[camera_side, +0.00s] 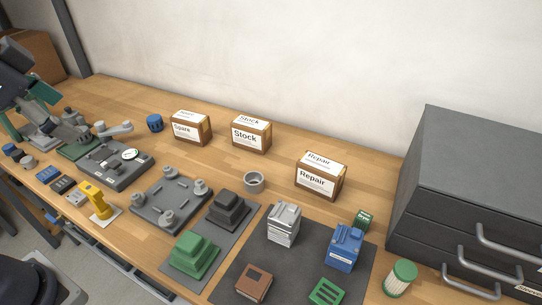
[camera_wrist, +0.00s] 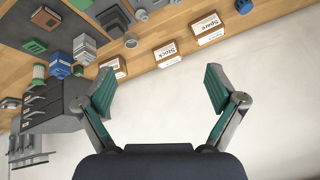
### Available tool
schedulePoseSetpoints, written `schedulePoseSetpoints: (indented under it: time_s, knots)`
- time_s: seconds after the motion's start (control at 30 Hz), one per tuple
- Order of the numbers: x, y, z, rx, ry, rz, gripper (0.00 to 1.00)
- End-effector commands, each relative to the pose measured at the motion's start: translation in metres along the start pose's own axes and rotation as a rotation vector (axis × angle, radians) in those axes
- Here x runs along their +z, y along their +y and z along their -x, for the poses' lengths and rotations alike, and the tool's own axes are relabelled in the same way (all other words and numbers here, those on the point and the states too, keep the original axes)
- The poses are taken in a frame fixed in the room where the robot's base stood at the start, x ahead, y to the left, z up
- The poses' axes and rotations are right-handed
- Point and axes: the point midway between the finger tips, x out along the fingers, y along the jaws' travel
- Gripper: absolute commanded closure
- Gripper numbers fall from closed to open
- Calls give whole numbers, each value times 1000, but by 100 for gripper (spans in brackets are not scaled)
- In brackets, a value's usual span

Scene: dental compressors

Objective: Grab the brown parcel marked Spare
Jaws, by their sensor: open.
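The brown parcel marked Spare (camera_side: 190,129) is a small box with a white label. It stands on the bench near the wall, left of two similar parcels in the side view. In the wrist view the Spare parcel (camera_wrist: 207,29) is at the upper right, beyond my fingertips. My gripper (camera_wrist: 160,76) is open and empty, its teal finger pads wide apart. In the side view my gripper is at the far left edge, partly cut off, well away from the parcel.
The Stock parcel (camera_side: 251,134) and the Repair parcel (camera_side: 320,176) stand to the right of Spare. A blue knurled cap (camera_side: 155,123) is close on its left. A grey plate with posts (camera_side: 170,203) lies in front. A grey drawer cabinet (camera_side: 470,190) stands at right.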

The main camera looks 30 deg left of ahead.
Motion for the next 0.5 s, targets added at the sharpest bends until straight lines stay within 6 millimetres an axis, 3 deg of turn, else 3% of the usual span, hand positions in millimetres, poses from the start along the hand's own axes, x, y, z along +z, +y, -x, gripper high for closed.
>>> schedulePoseSetpoints:
  time_s: [0.1,0.27,0.37,0.5]
  knots:
    - [-48,-32,24,-36,-12,-207,6]
    - [-117,-82,32,-67,-76,-475,6]
    - [-161,-117,19,-73,-138,-637,6]
    - [-212,-159,-24,-59,-234,-831,6]
